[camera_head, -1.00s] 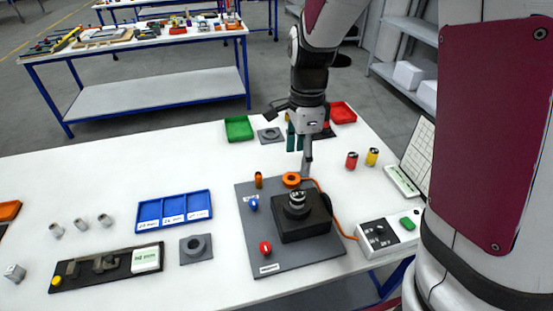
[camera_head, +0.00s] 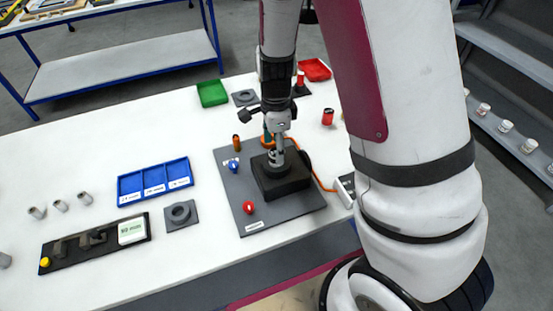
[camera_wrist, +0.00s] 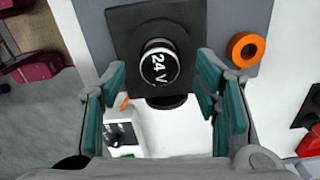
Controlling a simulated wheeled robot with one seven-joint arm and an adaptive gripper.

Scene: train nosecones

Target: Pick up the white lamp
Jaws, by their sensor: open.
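The lamp (camera_wrist: 160,68), a round piece with a pale rim and a dark top marked "24 V", stands upright on a black block (camera_wrist: 125,30). In the head view the lamp (camera_head: 274,158) shows as a small silvery piece on the black block (camera_head: 285,184), partly covered by my gripper. My gripper (camera_head: 278,138) points down right over it. In the wrist view my gripper (camera_wrist: 162,75) is open and empty. Its teal-padded fingers lie left and right of the lamp in the picture, apart from it. I cannot tell how far above it the fingertips are.
The block sits on a grey board (camera_head: 257,211) with a red knob (camera_head: 249,207), a blue knob (camera_head: 233,164) and an orange ring (camera_wrist: 245,49). A white control box (camera_wrist: 120,133) is close by. A blue tray (camera_head: 153,182) lies left.

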